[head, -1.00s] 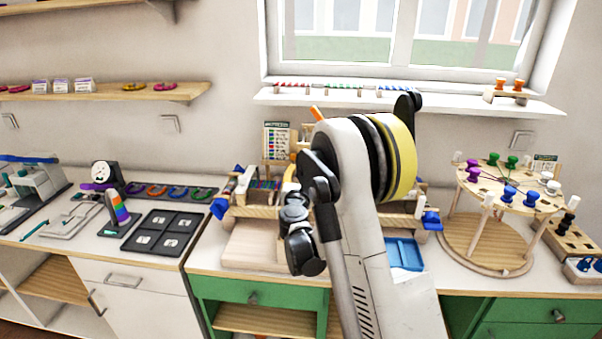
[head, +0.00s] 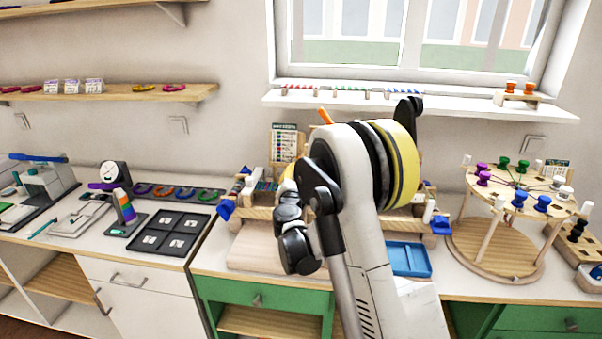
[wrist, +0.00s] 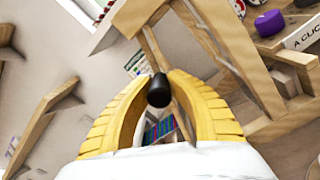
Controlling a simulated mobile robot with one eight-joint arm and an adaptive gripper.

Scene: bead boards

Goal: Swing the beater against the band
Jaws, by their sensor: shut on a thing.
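My gripper (wrist: 158,88) has yellow ridged fingers, closed on a small black cylindrical knob, which I take to be the beater's grip (wrist: 158,95). The beater's other parts cannot be told apart from the wooden frame. In the wrist view, a striped multicoloured band (wrist: 160,130) shows behind and below the fingers, partly hidden. In the head view, the wooden loom (head: 258,212) stands on the middle bench, and my arm hides its centre. Only a bit of the coloured band (head: 266,186) shows at its left. I cannot tell whether the beater touches the band.
A blue tray (head: 408,272) lies right of my arm. A round braiding stand with coloured bobbins (head: 490,248) stands farther right. On the left bench are a black four-part tray (head: 145,250) and a rainbow-striped piece (head: 126,208). A window sill (head: 420,102) runs behind.

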